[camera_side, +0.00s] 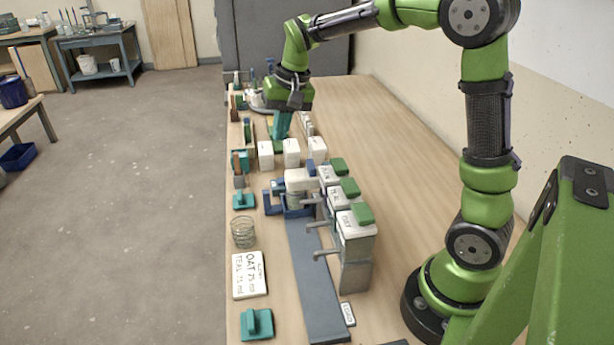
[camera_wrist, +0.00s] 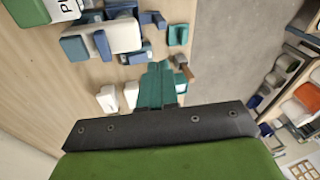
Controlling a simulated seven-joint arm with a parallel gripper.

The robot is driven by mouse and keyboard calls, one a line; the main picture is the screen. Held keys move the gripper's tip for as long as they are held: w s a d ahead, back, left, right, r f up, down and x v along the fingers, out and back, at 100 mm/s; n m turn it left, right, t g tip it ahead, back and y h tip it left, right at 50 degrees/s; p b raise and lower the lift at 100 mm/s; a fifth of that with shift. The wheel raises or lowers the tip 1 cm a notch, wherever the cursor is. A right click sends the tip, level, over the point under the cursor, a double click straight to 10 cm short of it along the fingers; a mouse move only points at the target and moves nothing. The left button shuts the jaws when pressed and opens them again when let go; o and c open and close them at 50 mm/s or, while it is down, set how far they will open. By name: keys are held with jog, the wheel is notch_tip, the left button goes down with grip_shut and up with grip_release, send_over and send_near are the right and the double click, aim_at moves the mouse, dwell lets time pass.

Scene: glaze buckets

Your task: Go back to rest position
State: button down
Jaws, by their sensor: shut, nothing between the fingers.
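My gripper (camera_side: 281,130) hangs above the far part of the bench in the side view, with its teal fingers pointing down behind a row of white blocks. In the wrist view its teal fingers (camera_wrist: 157,85) are together, with nothing seen between them. The fingers look close to the white blocks (camera_side: 291,153), but I cannot tell the exact gap. My arm reaches from the right over the bench.
The wooden bench (camera_side: 400,170) has a row of dispensers with green tops (camera_side: 356,228) along a grey-blue strip (camera_side: 318,290). A wire coil (camera_side: 243,232), a lettered card (camera_side: 249,275) and a teal tool (camera_side: 256,324) lie along its left edge. The right side is mostly clear.

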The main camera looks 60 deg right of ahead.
jog(key=s+a+r+n+t, duration=0.1)
jog(key=s+a, duration=0.2)
jog(key=s, duration=0.3)
jog(key=s+a+r+n+t, duration=0.1)
jog(key=s+a+t, duration=0.1)
jog(key=s, duration=0.4)
jog(key=s+a+r+n+t+y, duration=0.1)
jog(key=s+a, duration=0.3)
jog(key=s, duration=0.3)
jog(key=shift+t, duration=0.3)
jog(key=shift+w, duration=0.1)
